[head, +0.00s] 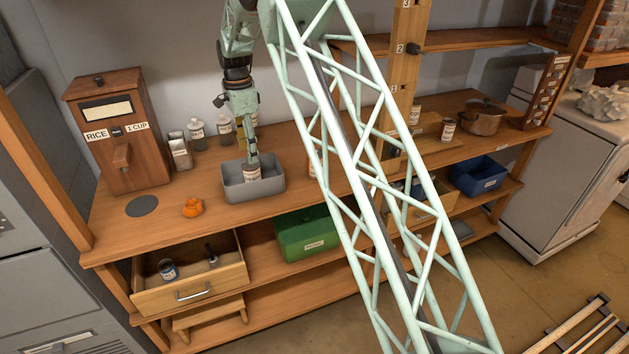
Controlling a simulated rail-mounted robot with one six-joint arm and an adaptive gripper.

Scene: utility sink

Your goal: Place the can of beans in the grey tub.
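The grey tub (268,188) stands on the wooden counter, left of the picture's middle. My gripper (252,160) points down into the tub from above. A labelled can (251,174) is right at its fingertips, inside the tub's outline. The fingers look closed around the can's top, though they are small in this view. I cannot tell whether the can touches the tub's floor, and its label is too small to read.
A rice dispenser (118,130), jars (196,133) and an orange lump (193,207) are left of the tub. My lattice arm link crosses the view at right. Below are an open drawer (190,290) with a can and a green bin (305,236). A pot (481,117) stands at far right.

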